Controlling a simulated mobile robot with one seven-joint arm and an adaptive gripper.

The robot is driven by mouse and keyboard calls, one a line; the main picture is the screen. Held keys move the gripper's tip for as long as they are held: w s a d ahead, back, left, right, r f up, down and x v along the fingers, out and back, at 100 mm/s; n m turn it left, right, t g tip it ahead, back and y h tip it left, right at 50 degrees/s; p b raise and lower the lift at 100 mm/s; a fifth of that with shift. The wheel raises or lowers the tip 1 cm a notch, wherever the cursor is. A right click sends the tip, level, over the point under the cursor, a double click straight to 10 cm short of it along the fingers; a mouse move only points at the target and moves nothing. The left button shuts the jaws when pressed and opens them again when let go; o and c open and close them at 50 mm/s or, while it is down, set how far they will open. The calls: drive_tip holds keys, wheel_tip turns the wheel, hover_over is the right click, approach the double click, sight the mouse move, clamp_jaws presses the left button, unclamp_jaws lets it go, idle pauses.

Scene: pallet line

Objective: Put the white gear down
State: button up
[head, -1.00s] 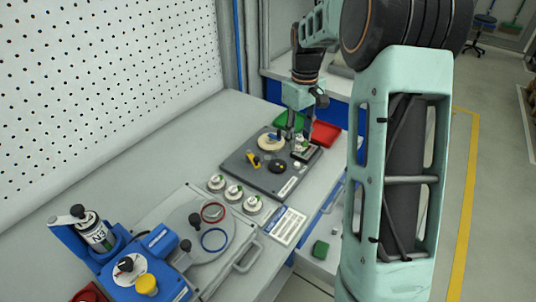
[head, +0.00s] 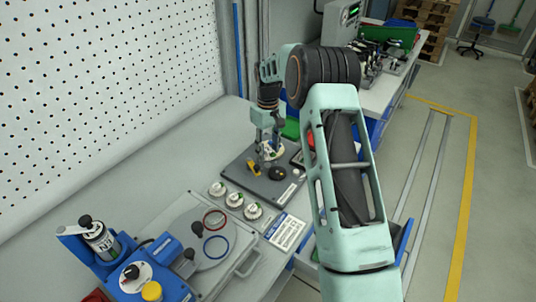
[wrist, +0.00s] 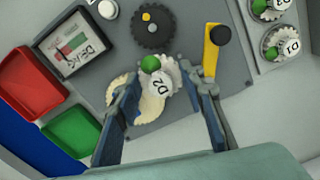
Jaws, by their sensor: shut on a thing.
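My gripper (wrist: 160,80) is shut on the white gear (wrist: 172,72), which has a green knob and a round D2 label. In the wrist view the gear is above or on a cream disc (wrist: 150,108) on the grey board (wrist: 233,70). I cannot tell whether they touch. In the head view my gripper (head: 268,150) is over the far part of the grey board (head: 238,173), and the gear is mostly hidden by the fingers.
A black gear (wrist: 153,32), a yellow lever (wrist: 210,50) and a D2 display (wrist: 74,42) are around the gripper. Red (wrist: 30,82) and green (wrist: 72,132) bins lie left in the wrist view. Several white-topped parts (head: 234,199) and a blue machine (head: 150,268) are nearer.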

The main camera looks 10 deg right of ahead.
sight(268, 148)
wheel_tip(268, 148, down, 3)
drive_tip(key=shift+w+f+p, duration=0.1)
drive_tip(key=shift+p, duration=0.5)
drive_tip(key=shift+f+b, duration=0.6)
drive_tip(key=shift+b, duration=0.05)
drive_tip(key=o, duration=1.1)
drive_tip(key=shift+r, duration=0.1)
drive_tip(key=shift+r+p, duration=0.6)
drive_tip(key=shift+p, duration=0.05)
wheel_tip(268, 148, up, 12)
drive_tip(key=shift+f+b, duration=0.1)
drive_tip(key=shift+b, duration=1)
